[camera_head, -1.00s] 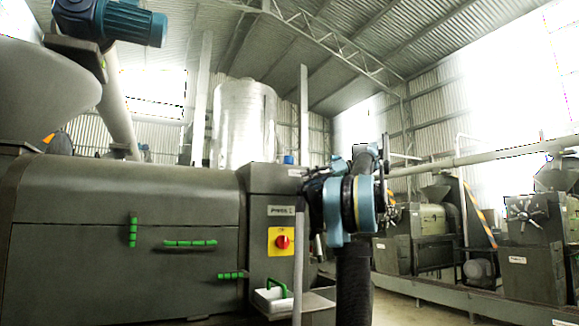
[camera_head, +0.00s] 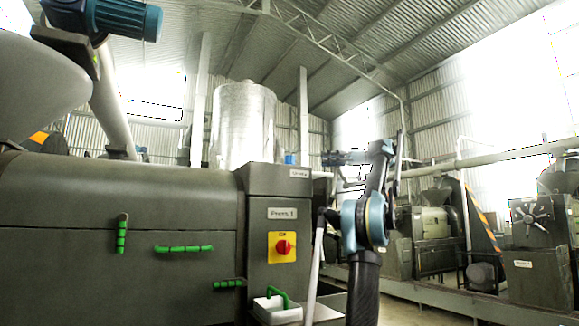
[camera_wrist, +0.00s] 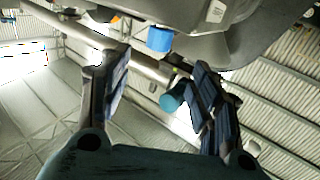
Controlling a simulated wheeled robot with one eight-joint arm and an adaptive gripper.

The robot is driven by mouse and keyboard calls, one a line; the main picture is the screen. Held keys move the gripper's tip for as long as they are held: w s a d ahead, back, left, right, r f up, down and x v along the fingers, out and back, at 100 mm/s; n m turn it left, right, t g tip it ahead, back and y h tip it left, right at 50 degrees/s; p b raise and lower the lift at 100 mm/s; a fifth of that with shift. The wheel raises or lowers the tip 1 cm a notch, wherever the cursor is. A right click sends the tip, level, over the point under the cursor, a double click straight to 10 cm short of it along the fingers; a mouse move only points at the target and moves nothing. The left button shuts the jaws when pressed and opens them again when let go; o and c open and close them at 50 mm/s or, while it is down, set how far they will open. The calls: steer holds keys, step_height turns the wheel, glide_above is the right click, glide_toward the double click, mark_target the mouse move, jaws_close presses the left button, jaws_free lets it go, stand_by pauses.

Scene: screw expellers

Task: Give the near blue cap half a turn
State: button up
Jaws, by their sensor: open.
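The near blue cap (camera_head: 290,158) sits on top of the grey cabinet marked Press 1, toward its right rear. In the wrist view, which is upside down, the blue cap (camera_wrist: 159,39) hangs from the grey machine, ahead of my fingers and roughly between their lines. My gripper (camera_head: 326,158) is right of the cap in the head view, at about its height, pointing left. In the wrist view my gripper (camera_wrist: 160,68) is open, its two dark fingers wide apart with nothing held. The cap is apart from both fingers.
A blue motor (camera_head: 130,20) is high at left, and a silver tank (camera_head: 243,125) stands behind. Other presses (camera_head: 540,250) stand at right.

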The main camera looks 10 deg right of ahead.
mark_target(290, 160)
steer(key=x, duration=1.6)
steer(key=shift+w, duration=0.2)
steer(key=c, duration=1.1)
